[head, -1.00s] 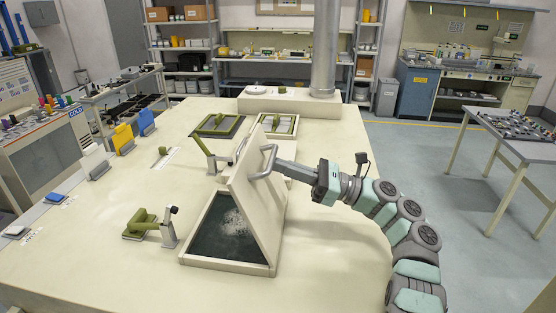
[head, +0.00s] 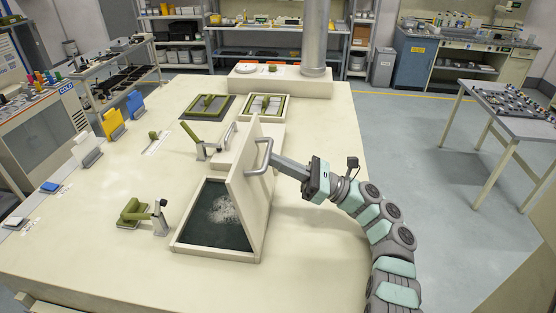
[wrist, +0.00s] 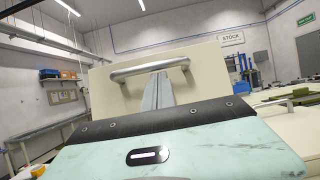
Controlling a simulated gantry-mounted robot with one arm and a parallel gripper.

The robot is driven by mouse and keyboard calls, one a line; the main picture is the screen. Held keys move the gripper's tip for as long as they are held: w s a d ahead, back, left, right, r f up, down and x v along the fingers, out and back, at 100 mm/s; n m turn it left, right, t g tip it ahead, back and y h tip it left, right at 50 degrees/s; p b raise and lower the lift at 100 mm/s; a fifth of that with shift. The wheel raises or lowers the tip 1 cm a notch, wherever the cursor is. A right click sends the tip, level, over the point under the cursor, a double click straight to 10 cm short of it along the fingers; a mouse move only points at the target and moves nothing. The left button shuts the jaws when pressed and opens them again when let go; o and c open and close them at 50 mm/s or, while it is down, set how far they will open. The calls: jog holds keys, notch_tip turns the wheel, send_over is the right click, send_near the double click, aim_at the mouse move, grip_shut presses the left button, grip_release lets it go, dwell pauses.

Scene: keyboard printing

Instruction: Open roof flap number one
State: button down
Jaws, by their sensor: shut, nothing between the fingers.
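A cream roof flap (head: 246,190) stands raised, close to upright, over a framed opening with a dark green floor (head: 211,227) and a pale speckled patch. I cannot read a number on it. Its grey bar handle (head: 265,157) is on the face toward my arm. My gripper (head: 275,160) is shut, with its fingers reaching to the handle from the right. In the wrist view the flap (wrist: 103,90) fills the middle, and the handle (wrist: 150,67) crosses above the shut fingers (wrist: 158,92). They look empty; contact with the flap is hidden.
A green clamp (head: 132,213) and a small post (head: 159,218) stand left of the opening. A green lever (head: 203,150) and two framed screens (head: 207,107) (head: 265,107) are behind. The tabletop right of the flap, beneath my arm, is clear.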

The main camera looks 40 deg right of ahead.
jog(key=b+v, duration=0.3)
jog(key=v, duration=0.7)
jog(key=shift+s+d+f, duration=0.25)
